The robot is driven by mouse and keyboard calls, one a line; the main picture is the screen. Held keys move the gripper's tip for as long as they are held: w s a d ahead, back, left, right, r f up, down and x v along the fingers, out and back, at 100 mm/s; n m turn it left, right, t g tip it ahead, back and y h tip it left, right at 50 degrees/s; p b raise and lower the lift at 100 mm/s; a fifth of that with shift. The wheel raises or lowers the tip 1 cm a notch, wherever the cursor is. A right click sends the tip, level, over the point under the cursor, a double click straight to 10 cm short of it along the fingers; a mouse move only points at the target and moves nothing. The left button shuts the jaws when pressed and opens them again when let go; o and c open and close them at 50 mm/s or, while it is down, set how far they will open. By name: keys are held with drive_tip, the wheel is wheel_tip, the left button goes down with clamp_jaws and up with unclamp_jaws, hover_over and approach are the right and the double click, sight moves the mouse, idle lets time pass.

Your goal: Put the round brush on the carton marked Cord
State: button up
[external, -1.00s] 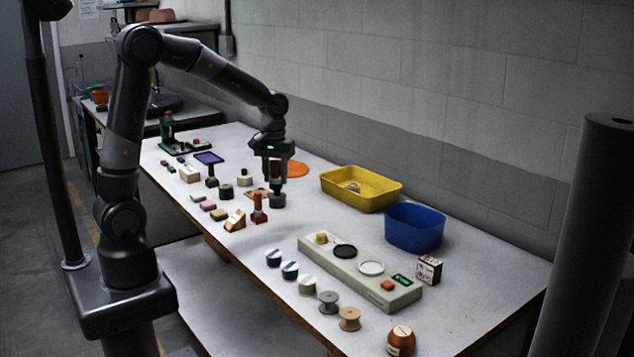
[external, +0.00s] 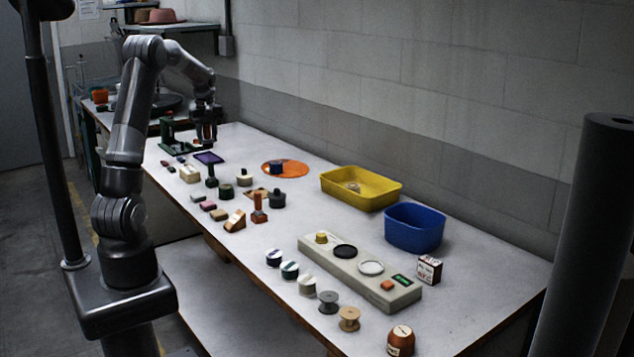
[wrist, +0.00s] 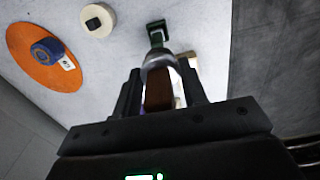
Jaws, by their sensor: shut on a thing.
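My gripper (external: 206,143) is over the far end of the table, beside the dark green stand. In the wrist view my gripper (wrist: 160,90) is shut on a brown-handled thing (wrist: 158,95) with a grey rounded end, which I take for the round brush. Its lower end is partly hidden. A small red and white carton (external: 429,269) with lettering stands at the right of the table, far from my gripper. I cannot read its marking, so I cannot tell whether it says Cord.
An orange disc (external: 296,169) bears a blue piece (external: 277,167). A yellow bin (external: 361,190) and blue bin (external: 414,228) stand along the wall. A long pale board (external: 345,270) and several spools lie nearer. The green stand (external: 168,135) is close to my gripper.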

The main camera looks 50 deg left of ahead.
drive_tip(key=s+a+f, duration=0.1)
drive_tip(key=a+f, duration=0.1)
drive_tip(key=a, duration=0.1)
drive_tip(key=s+a+f, duration=0.1)
drive_tip(key=a+f, duration=0.1)
drive_tip(key=a, duration=0.2)
drive_tip(key=s+a+f, duration=0.2)
drive_tip(key=a+f, duration=0.1)
drive_tip(key=a, duration=0.1)
drive_tip(key=shift+a, duration=0.25)
drive_tip(key=shift+f, duration=2)
drive_tip(key=shift+f, duration=0.15)
drive_tip(key=o, duration=1)
drive_tip(key=shift+c, duration=0.2)
wheel_tip(320, 180, up, 12)
drive_tip(key=shift+r, duration=0.2)
